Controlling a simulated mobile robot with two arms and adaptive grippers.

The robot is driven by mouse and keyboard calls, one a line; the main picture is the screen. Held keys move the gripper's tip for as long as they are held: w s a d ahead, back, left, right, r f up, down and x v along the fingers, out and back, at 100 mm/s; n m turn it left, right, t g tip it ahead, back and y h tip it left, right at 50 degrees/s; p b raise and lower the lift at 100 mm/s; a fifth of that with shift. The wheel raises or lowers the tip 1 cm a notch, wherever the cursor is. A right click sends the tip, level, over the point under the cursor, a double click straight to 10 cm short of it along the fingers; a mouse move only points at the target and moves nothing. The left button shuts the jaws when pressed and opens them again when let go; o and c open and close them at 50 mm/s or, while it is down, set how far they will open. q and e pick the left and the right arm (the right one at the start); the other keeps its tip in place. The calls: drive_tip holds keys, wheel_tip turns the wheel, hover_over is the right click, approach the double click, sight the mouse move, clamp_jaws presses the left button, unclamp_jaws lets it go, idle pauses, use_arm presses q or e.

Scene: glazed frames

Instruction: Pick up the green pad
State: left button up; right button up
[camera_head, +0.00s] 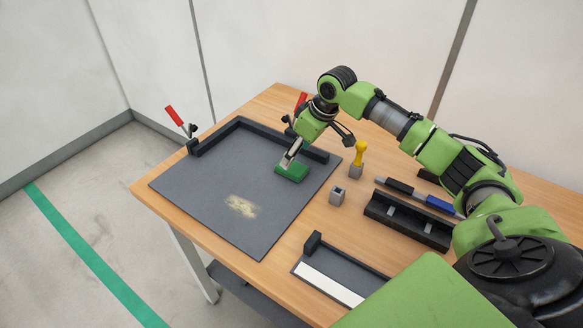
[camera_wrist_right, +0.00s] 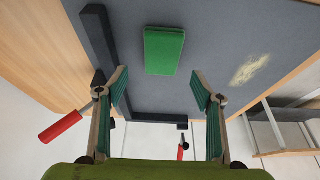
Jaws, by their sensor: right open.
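The green pad (camera_head: 291,172) is a small block lying on the dark grey board (camera_head: 205,190), near its right edge. In the right wrist view the pad (camera_wrist_right: 164,50) lies beyond the fingertips, roughly in line with the gap between them. My right gripper (camera_head: 291,153) is over the pad in the head view. Its two fingers stand wide apart in the right wrist view (camera_wrist_right: 159,82), with nothing between them. The height of the fingertips above the board is hard to tell. My left gripper is not in view.
A pale dusty patch (camera_head: 241,206) marks the board. Black rails with red-handled clamps (camera_head: 175,116) edge it. To the right are a yellow-handled tool (camera_head: 360,152), a small grey block (camera_head: 338,196), a black holder (camera_head: 405,221) and pens (camera_head: 441,206). The board's near-left area is clear.

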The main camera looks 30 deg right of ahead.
sight(293, 167)
drive_tip(key=shift+a+f, duration=0.1)
drive_tip(key=shift+f, duration=0.35)
drive_tip(key=p+x, duration=0.1)
drive_tip(key=x, duration=0.2)
drive_tip(key=shift+s+f+p, duration=0.25)
drive_tip(key=shift+s+p, duration=0.05)
drive_tip(key=shift+p, duration=0.05)
drive_tip(key=shift+w+f, duration=0.25)
drive_tip(key=shift+f, duration=0.2)
drive_tip(key=shift+s, duration=0.1)
drive_tip(key=shift+f+p, duration=0.2)
drive_tip(key=shift+p, duration=0.1)
drive_tip(key=c, duration=1)
